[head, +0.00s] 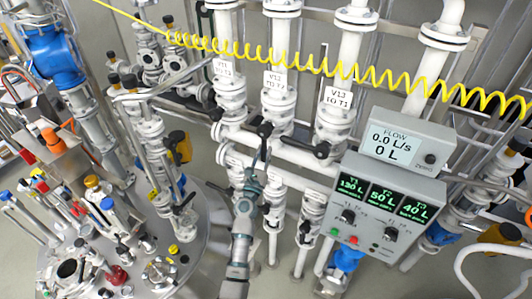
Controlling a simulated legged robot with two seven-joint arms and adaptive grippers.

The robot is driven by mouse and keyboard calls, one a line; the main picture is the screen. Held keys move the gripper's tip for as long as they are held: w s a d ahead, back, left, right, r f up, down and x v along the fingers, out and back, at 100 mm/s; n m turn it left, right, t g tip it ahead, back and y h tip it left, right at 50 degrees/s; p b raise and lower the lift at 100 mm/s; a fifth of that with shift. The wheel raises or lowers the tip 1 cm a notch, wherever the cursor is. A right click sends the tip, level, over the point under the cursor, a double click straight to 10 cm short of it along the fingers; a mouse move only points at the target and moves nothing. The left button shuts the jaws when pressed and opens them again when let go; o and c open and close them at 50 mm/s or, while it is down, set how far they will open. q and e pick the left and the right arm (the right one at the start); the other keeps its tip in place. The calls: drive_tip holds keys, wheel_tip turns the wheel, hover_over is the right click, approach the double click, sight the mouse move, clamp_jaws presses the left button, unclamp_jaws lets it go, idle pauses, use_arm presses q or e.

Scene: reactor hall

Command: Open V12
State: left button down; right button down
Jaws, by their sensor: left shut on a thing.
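The V12 label (274,83) hangs on the middle of three white vertical pipes. Below it is the white flanged V12 valve (279,103). Its black handle (265,130) points down toward my left gripper. My left gripper (259,163) comes up from the bottom centre and is shut on the black handle, its fingers covering the lower part of it. The flow display (396,144) at the right reads 0.0 L/s and 0 L. My right gripper is out of view.
The V11 valve (231,98) stands close on the left and the V13 valve (333,125) on the right, each with a black handle. A tank readout box (385,205) is at the right. A coiled yellow hose (300,62) crosses above. A cluttered round vessel top (200,245) is at lower left.

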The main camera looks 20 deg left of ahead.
use_arm(q)
drive_tip(key=shift+d+f, duration=0.1)
drive_tip(key=shift+f, duration=0.25)
drive_tip(key=c, duration=1)
unclamp_jaws()
drive_tip(key=shift+w, duration=0.2)
drive_tip(key=shift+r, duration=0.1)
drive_tip(key=v, duration=1.1)
drive_tip(key=shift+s+d+f, duration=0.1)
drive_tip(key=shift+s+f, duration=0.15)
drive_tip(key=shift+s, duration=0.1)
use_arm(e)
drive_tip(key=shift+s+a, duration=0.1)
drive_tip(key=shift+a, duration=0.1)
